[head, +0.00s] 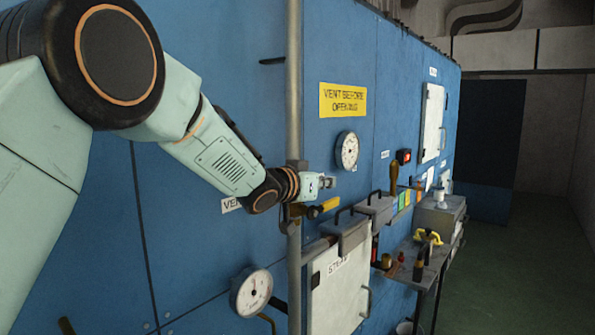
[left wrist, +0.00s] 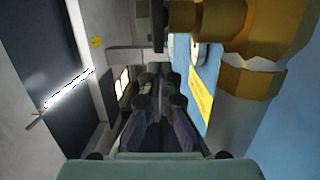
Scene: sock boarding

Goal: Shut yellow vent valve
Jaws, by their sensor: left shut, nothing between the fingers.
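The vent valve's yellow handle (head: 324,207) sticks out to the right of the vertical grey pipe (head: 293,90), crosswise to it. In the left wrist view, brass-yellow valve parts (left wrist: 230,30) fill the upper right, close to the camera. A partly covered label starting "VE" (head: 231,205) is left of the pipe. My left gripper (head: 328,182) is shut and empty, just above the yellow handle in the head view. Its fingers (left wrist: 158,95) show in the left wrist view with nothing between them. I cannot tell whether it touches the handle. My right gripper is out of view.
A yellow "VENT BEFORE OPENING" sign (head: 343,100) and a gauge (head: 347,150) are on the blue wall. Another gauge (head: 251,292) sits lower left. A grey box with handles (head: 347,240) stands right of the pipe. A cluttered shelf (head: 425,262) juts out farther right, beside open floor (head: 520,260).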

